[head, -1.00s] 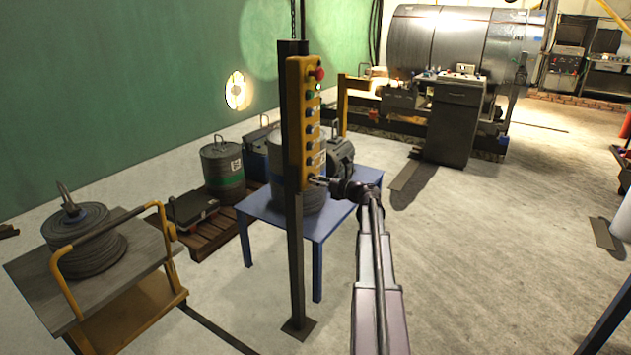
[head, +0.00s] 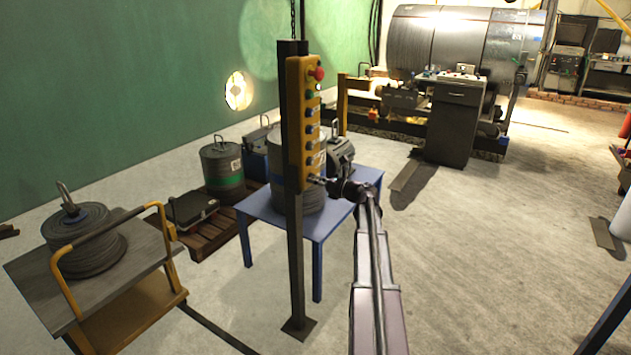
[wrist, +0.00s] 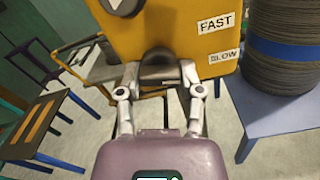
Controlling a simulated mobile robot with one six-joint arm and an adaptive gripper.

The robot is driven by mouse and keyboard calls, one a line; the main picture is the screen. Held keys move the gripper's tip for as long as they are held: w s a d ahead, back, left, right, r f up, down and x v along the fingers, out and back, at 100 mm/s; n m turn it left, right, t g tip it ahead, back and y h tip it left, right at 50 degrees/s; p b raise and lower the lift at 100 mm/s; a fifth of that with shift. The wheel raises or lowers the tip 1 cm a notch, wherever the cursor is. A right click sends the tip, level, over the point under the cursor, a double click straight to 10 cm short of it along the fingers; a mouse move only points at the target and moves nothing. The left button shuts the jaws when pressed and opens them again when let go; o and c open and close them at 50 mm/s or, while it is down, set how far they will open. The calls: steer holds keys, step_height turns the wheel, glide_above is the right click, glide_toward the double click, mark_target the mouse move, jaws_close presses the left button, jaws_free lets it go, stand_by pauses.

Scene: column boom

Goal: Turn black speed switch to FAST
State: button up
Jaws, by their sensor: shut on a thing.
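The yellow control box (head: 303,130) hangs upright against a dark post. Its lower end (wrist: 170,30) fills the top of the wrist view, with a FAST label (wrist: 216,22) above a SLOW label (wrist: 224,56) on the right. The black speed switch (wrist: 158,56) sits low on the box, left of the labels. My gripper (wrist: 159,74) has one finger on each side of the switch and is shut on it. In the head view my gripper (head: 323,180) reaches the box's lower end from the right. The fingers partly hide the switch, and I cannot tell which label it points to.
The dark post (head: 296,250) stands on the floor behind the box. A blue table (head: 318,222) with a cable drum (head: 297,195) is close behind. A yellow cart (head: 130,305) stands at left.

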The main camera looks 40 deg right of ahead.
steer(key=shift+n, duration=0.3)
steer(key=n, duration=1.1)
steer(key=shift+w+d, duration=0.1)
steer(key=shift+d, duration=0.05)
stand_by(0.4)
steer(key=o, duration=1.1)
steer(key=shift+o, duration=0.2)
steer(key=v, duration=1.2)
